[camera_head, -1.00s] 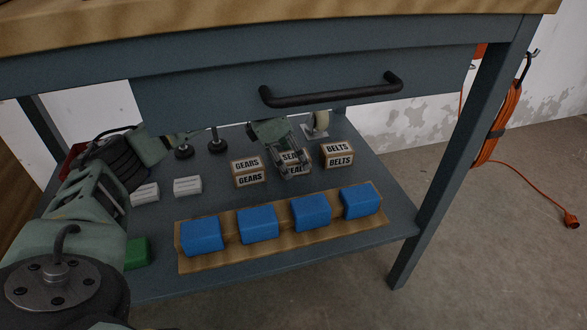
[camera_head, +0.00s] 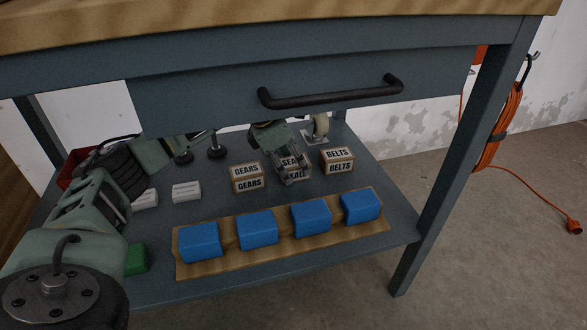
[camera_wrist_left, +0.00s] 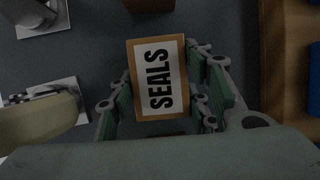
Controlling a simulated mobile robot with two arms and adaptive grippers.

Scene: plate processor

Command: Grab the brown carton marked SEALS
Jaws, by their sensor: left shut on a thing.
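The brown carton marked SEALS (camera_head: 289,163) is on the lower shelf (camera_head: 330,262), between the GEARS carton (camera_head: 247,178) and the BELTS carton (camera_head: 337,160). My left gripper (camera_head: 293,174) reaches in under the drawer and is shut on the SEALS carton, partly hiding its label. In the left wrist view the carton (camera_wrist_left: 158,78) sits between the two fingers (camera_wrist_left: 162,105), with its SEALS label facing the camera. I cannot tell whether the carton still touches the shelf. My right gripper is not in view.
A wooden strip (camera_head: 181,270) with several blue blocks (camera_head: 257,229) lies in front of the cartons. White boxes (camera_head: 186,191) and a green block (camera_head: 136,258) lie to the left. The drawer with its black handle (camera_head: 330,95) overhangs the shelf. A table leg (camera_head: 455,170) stands at right.

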